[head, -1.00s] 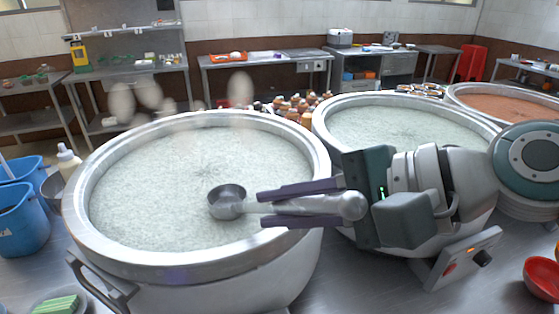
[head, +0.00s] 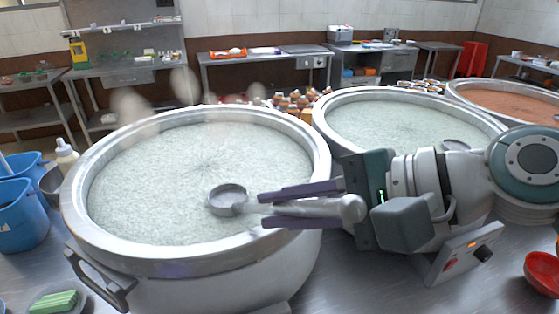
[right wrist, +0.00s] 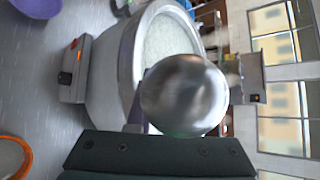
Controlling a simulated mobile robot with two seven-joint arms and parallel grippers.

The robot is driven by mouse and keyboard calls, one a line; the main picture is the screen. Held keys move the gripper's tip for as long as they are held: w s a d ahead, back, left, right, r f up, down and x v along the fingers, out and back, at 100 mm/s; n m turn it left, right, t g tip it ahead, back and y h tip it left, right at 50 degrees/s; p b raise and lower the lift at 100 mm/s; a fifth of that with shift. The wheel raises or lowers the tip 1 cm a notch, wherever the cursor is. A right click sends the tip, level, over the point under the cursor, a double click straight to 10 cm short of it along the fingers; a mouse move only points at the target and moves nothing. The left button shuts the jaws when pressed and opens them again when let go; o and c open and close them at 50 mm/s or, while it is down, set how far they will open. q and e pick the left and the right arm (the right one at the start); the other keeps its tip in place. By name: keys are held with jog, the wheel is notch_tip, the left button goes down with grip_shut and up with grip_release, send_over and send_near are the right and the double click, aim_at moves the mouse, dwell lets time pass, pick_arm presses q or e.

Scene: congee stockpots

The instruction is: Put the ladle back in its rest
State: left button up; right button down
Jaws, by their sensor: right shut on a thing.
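My right gripper (head: 264,209) reaches in from the right over the near left pot (head: 200,262). Its purple fingers are shut on the handle of a metal ladle (head: 227,197). The ladle's bowl is over the pale congee at the right of the pot; I cannot tell whether it touches the surface. The handle points right, and its round knob end (head: 352,208) is between the fingers near the palm. In the right wrist view the shiny knob (right wrist: 185,95) hides most of the ladle. I cannot make out the ladle's rest. My left gripper is not in view.
A second congee pot (head: 400,120) stands behind my right arm, with a grey round object (head: 455,145) at its right side. A pot of orange food (head: 515,103) is farther right. A control box (head: 463,258), red bowl (head: 543,272) and green sponge plate (head: 55,301) are nearby.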

jog(key=shift+f, duration=0.35)
jog(key=c, duration=0.7)
grip_release()
jog(key=shift+c, duration=0.2)
jog(key=b+v, duration=0.1)
jog(key=v, duration=0.9)
jog(key=shift+b, duration=0.4)
